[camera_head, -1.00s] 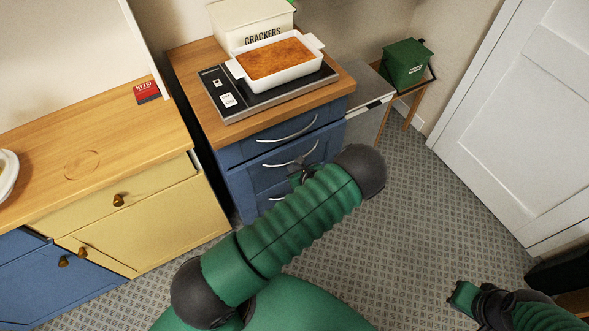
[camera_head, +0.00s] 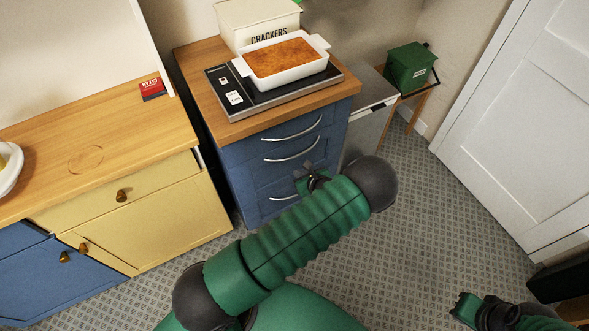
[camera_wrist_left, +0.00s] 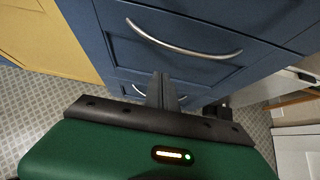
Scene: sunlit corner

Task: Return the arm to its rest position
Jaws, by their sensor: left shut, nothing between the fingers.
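My left arm (camera_head: 305,235), green and ribbed, reaches across the lower middle of the head view. Its gripper (camera_head: 307,170) is shut and empty, in front of the blue drawer unit (camera_head: 240,160), partly hidden by the forearm. In the left wrist view, the closed grey fingers (camera_wrist_left: 161,90) point at the blue drawer fronts, just below a curved silver handle (camera_wrist_left: 183,43). I cannot tell whether they touch the front. Part of my right arm (camera_head: 495,315) shows at the bottom right; the state of its gripper is not clear.
A white baking dish (camera_head: 288,80) stands on the black hob (camera_head: 228,100), in front of a crackers box (camera_head: 232,22). A yellow cabinet (camera_head: 150,230) is at left. A green bin (camera_head: 410,66) and a white door (camera_head: 520,120) are at right. The patterned floor (camera_head: 440,220) between is clear.

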